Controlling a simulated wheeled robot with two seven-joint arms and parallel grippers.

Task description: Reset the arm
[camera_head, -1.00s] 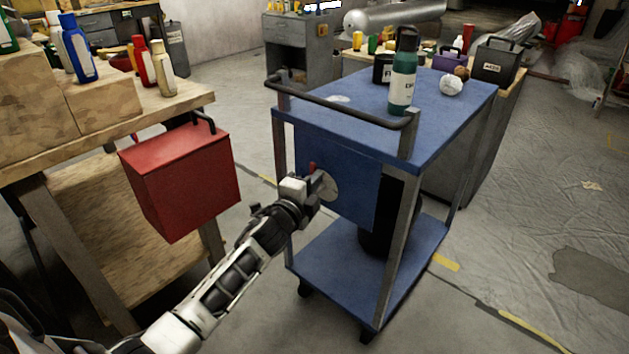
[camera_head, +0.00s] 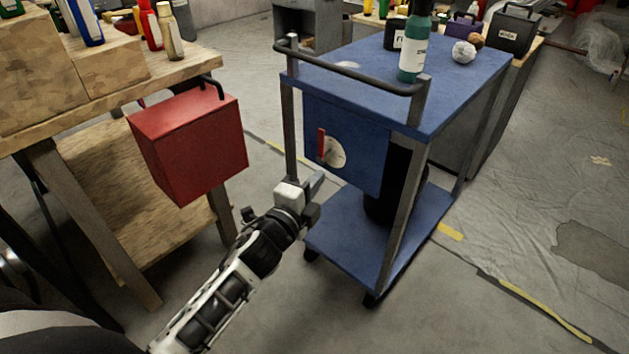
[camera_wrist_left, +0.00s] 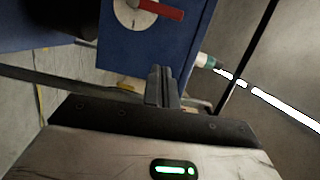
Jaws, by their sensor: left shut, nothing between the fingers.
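My left gripper (camera_head: 312,190) is shut and empty in front of the blue cart (camera_head: 458,95), low and to the left of the cart's front panel. Its shut fingers also show in the left wrist view (camera_wrist_left: 161,87). A blue box (camera_head: 362,150) under the cart's top carries a round pale dial with a red handle (camera_head: 321,143). The red handle also shows in the left wrist view (camera_wrist_left: 160,9), lying across the pale disc, apart from the fingers. My right gripper is in neither view.
A wooden workbench (camera_head: 140,75) with bottles stands at the left, and a red box (camera_head: 190,145) hangs at its edge. A green bottle (camera_head: 415,45) stands on the cart top by the black rail. The cart's lower shelf (camera_head: 350,245) is close to my left gripper. Floor is open at the right.

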